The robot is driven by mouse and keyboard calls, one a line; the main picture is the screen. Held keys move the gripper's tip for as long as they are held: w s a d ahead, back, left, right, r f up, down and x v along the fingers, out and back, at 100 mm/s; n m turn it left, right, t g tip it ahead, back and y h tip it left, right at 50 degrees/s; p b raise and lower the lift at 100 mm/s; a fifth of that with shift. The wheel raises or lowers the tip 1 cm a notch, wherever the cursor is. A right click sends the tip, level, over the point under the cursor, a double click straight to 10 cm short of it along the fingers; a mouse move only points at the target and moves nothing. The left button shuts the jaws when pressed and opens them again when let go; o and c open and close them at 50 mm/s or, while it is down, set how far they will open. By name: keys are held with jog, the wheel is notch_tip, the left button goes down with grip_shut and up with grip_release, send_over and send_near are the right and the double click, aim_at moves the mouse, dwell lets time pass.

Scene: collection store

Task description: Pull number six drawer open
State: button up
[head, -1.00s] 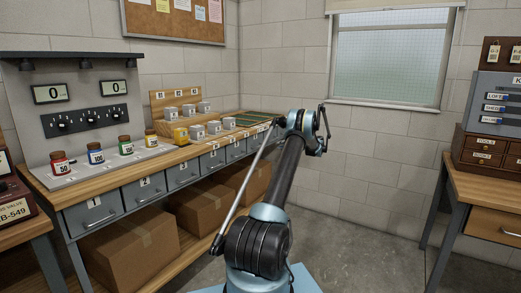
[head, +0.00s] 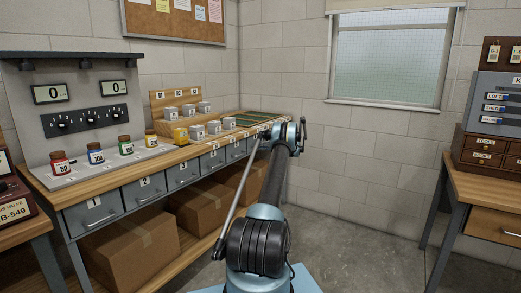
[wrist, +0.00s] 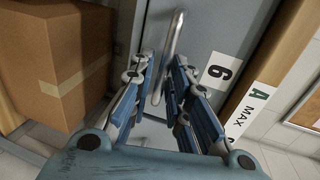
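The number six drawer (wrist: 215,35) has a grey front with a white label marked 6 (wrist: 219,71) in the wrist view. Its metal bar handle (wrist: 174,36) runs up and down the picture there. My gripper (wrist: 162,68) is open, with its blue-padded fingers pointing at the drawer front. The handle's lower part lies between the two fingers in the picture; I cannot tell whether they touch it. The drawer appears shut. In the head view my arm hides the gripper and most of the far end of the drawer row.
A wooden workbench (head: 76,183) holds numbered drawers, jars and grey blocks. Cardboard boxes (head: 129,247) stand on the shelf below; one box (wrist: 57,62) is beside the drawer in the wrist view. A desk with small cabinets (head: 483,188) is at right. The floor between is clear.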

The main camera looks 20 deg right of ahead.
jog(key=shift+w+a+f, duration=0.1)
jog(key=shift+w+a, duration=0.3)
jog(key=shift+w, duration=0.1)
grip_shut()
